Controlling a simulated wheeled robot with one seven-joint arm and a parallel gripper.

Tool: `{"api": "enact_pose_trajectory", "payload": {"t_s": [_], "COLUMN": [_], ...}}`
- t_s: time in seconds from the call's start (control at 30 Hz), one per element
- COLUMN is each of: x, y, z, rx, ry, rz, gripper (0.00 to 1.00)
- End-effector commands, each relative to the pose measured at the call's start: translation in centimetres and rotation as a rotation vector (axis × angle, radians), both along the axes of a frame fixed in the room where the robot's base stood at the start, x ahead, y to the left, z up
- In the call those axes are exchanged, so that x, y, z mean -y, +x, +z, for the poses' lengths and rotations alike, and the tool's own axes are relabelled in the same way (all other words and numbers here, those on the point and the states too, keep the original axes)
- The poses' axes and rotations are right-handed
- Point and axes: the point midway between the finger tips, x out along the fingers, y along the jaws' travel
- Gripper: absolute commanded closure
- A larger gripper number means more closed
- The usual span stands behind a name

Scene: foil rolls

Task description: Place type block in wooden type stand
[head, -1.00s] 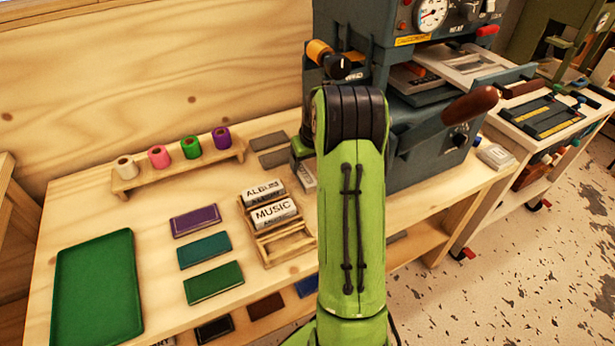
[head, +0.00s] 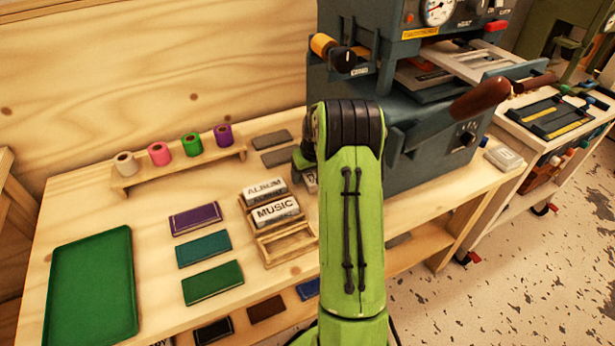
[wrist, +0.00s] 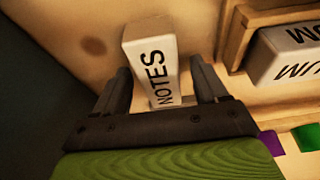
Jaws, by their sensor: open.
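The type block marked NOTES (wrist: 152,62) shows in the wrist view between the two fingers of my gripper (wrist: 160,78). The fingers are open, one on each side of it; I cannot tell whether either touches it. In the head view only a pale sliver of this block (head: 311,181) shows beside my arm, which hides most of the gripper. The wooden type stand (head: 292,250) is just left of my arm. It holds the ALBUM block (head: 265,188) and the MUSIC block (head: 275,211) in its rear part; its front part is empty. The stand's edge (wrist: 236,38) is at right in the wrist view.
The dark press (head: 420,150) stands close behind and right of my arm. A rack with several foil rolls (head: 192,145) is at the back left. Purple (head: 195,219), teal (head: 203,250) and green (head: 212,283) covers and a green tray (head: 90,290) lie left of the stand.

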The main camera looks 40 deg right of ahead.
Motion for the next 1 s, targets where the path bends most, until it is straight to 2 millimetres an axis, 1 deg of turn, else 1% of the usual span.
{"api": "enact_pose_trajectory", "payload": {"t_s": [0.23,0.27,0.3,0.7,0.73,0.77,0.93,1.0], "x": [-0.01,-0.01,-0.01,0.0,0.01,0.01,0.02,0.02], "y": [0.0,0.0,0.0,-0.01,0.03,0.03,0.03,0.03], "z": [-0.08,-0.08,-0.08,-0.07,0.0,0.0,0.1,0.51], "rx": [0.0,0.0,0.0,0.0,0.001,0.001,0.002,0.002], "ry": [0.0,0.0,0.0,0.0,-0.001,-0.001,-0.002,-0.002], "rz": [0.0,0.0,0.0,0.0,0.0,0.0,0.0,0.0], "gripper": [0.28,0.31,0.37,0.98,0.98,1.0,1.0,1.0]}}
